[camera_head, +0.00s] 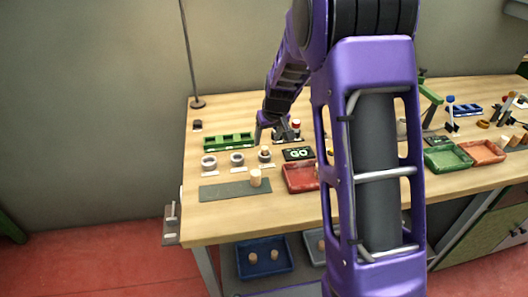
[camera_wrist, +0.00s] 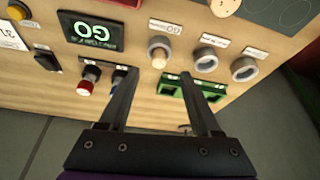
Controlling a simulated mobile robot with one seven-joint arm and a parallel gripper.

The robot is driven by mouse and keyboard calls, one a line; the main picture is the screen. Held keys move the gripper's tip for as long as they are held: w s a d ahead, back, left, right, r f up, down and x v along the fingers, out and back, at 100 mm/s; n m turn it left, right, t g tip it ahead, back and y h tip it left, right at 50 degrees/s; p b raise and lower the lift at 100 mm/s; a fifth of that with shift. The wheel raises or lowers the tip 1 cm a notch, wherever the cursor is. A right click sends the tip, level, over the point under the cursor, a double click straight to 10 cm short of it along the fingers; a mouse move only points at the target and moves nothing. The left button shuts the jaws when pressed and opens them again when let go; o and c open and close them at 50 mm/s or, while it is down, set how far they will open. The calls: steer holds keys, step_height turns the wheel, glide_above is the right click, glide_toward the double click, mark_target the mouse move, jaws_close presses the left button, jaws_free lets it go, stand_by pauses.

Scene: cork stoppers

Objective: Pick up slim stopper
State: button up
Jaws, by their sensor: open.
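My gripper (camera_wrist: 157,78) is open and empty, its two fingers spread above the table. In the head view my gripper (camera_head: 279,132) hangs over the back of the bench, partly hidden by my arm. A small cork stopper (camera_wrist: 159,60) stands in the ring nearest the GO display, just beyond the fingertips in the wrist view; it also shows in the head view (camera_head: 264,150). A wider-looking cork (camera_head: 255,178) stands on the grey-green mat (camera_head: 225,190); part of it shows at the top of the wrist view (camera_wrist: 225,7). I cannot tell which is called slim.
Two empty rings (camera_head: 209,162) (camera_head: 237,159) stand beside the corked one. A green slotted block (camera_head: 229,141) lies behind them. A GO display (camera_head: 298,154), a red-topped knob (camera_wrist: 88,82) and a red tray (camera_head: 299,177) are nearby. A blue tray with corks (camera_head: 264,268) sits below.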

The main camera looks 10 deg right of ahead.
mark_target(265, 148)
steer(key=shift+x, duration=2.9)
steer(key=shift+r, duration=0.1)
jaws_close()
